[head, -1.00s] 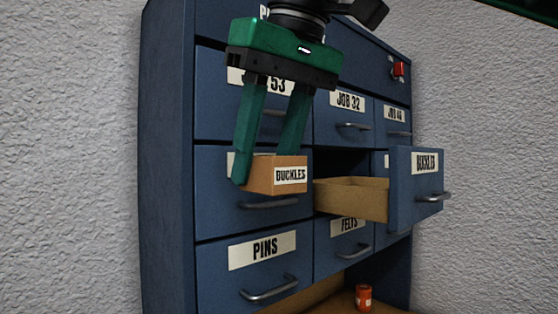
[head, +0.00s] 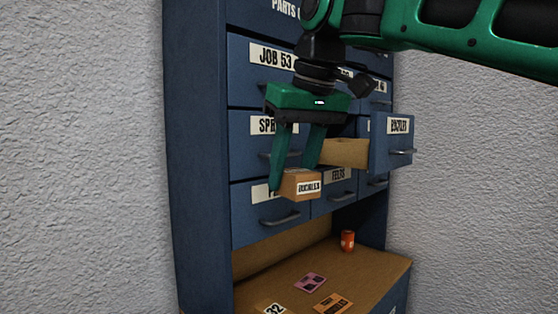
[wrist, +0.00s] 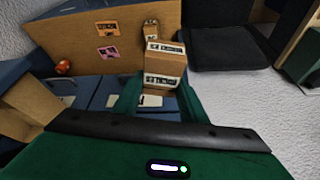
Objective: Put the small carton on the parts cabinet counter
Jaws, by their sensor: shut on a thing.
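The small carton (head: 301,184) is a brown box with a white BUCKLES label. My gripper (head: 295,188) is shut on it and holds it in the air in front of the lower drawers. The carton also shows in the wrist view (wrist: 164,64), between the green fingers. The blue parts cabinet (head: 200,150) stands against the wall. Its counter (head: 365,268) is a brown wooden shelf below the drawers, lower than the carton. It also shows in the wrist view (wrist: 120,22).
The BUCKLES drawer (head: 392,140) is pulled open at right, above the counter. An orange cylinder (head: 347,241) stands at the counter's back right.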

